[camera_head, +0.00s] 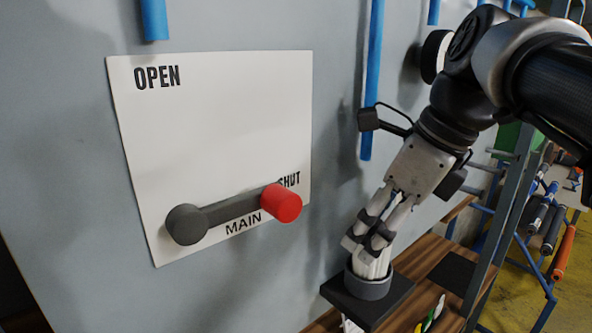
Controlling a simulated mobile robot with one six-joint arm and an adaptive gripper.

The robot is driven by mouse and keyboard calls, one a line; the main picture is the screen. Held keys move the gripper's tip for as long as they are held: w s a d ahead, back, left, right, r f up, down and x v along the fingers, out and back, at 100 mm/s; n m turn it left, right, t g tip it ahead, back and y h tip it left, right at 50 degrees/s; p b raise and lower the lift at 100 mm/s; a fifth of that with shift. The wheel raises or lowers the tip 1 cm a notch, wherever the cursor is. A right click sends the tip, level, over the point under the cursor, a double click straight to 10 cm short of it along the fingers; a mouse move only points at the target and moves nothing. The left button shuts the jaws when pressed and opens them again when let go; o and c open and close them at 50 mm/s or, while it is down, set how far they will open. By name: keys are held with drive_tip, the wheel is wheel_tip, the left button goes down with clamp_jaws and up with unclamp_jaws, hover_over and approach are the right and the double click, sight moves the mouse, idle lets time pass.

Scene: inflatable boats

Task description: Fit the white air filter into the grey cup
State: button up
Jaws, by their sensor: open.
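The white air filter (372,268) stands in the grey cup (370,286), with its upper part showing above the rim. The cup sits on a black square base (390,303) at the lower right. My gripper (367,250) points down over the filter, its fingers close around the filter's top. The jaws are open, though any gap between fingers and filter is too small to see. How deep the filter sits is hidden by the cup wall.
A white panel (200,120) on the grey wall carries a dark lever with a red knob (281,203) near "SHUT". A blue pipe (371,80) runs down the wall behind my gripper. A wooden bench (425,265) holds a dark flat mat (453,272). A rack with tools (540,215) stands at the right.

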drive_tip(key=p+v, duration=0.1)
drive_tip(key=v, duration=1)
drive_tip(key=shift+r+p, duration=0.2)
drive_tip(key=shift+p, duration=0.1)
drive_tip(key=shift+s+d, duration=0.1)
drive_tip(key=shift+s, duration=0.05)
